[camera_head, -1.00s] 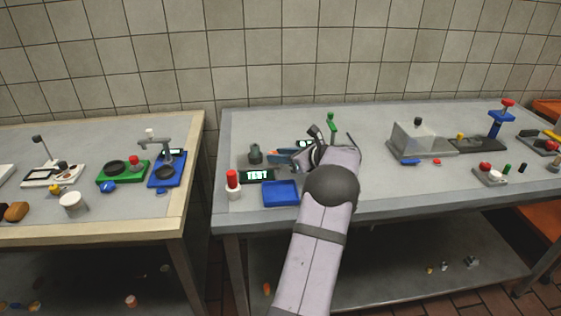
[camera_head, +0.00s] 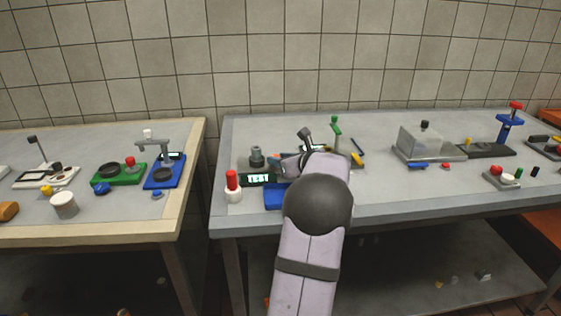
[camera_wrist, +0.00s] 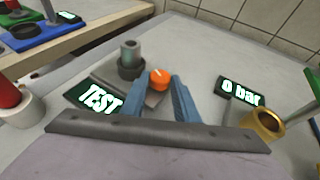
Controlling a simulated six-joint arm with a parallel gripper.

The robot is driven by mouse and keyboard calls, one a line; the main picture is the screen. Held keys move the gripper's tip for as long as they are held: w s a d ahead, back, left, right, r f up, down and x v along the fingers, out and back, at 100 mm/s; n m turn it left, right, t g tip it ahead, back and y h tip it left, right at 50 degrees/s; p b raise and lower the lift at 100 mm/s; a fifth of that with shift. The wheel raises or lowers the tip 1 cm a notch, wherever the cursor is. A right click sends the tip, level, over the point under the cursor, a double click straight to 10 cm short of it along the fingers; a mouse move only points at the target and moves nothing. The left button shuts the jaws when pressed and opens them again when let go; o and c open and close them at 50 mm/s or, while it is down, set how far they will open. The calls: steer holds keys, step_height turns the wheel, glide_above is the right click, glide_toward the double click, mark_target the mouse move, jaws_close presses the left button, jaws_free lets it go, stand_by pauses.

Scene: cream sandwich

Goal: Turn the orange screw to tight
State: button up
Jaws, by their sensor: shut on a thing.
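The orange screw (camera_wrist: 160,78) shows in the wrist view as a round orange knob on a grey fixture (camera_wrist: 118,83). A grey upright cylinder (camera_wrist: 129,62) stands on the fixture just left of the screw. My gripper (camera_wrist: 161,88) has a blue finger on each side of the screw and is shut on it. In the head view my gripper (camera_head: 286,167) is at the fixture, and the screw is hidden there.
A "TEST" display (camera_wrist: 97,98) lies left of the fixture, and a "0 bar" display (camera_wrist: 241,92) lies to its right. A red-topped white container (camera_head: 233,188) and a partly hidden blue tray (camera_head: 275,197) stand nearby. A brass cup (camera_wrist: 262,123) is at right.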

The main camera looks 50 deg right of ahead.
steer(key=o, duration=1.1)
steer(key=shift+c, duration=0.2)
steer(key=shift+r+y+p, duration=0.15)
steer(key=shift+y+p, duration=0.25)
steer(key=shift+p, duration=0.35)
steer(key=n+y+p, duration=0.1)
steer(key=p, duration=0.1)
steer(key=n+y+p, duration=0.1)
steer(key=p, duration=0.1)
steer(key=shift+s+d+r+t, duration=0.15)
steer(key=shift+d+t, duration=0.2)
steer(key=shift+t, duration=0.05)
steer(key=n+y+p, duration=0.1)
steer(key=p, duration=0.1)
steer(key=n+y+p, duration=0.1)
steer(key=p, duration=0.2)
steer(key=shift+d+n+y, duration=0.3)
steer(key=shift+n+y, duration=0.1)
steer(key=shift+d+f+n+y+p, duration=0.1)
steer(key=shift+f+n+y+p, duration=0.15)
steer(key=shift+n+y+p, duration=0.7)
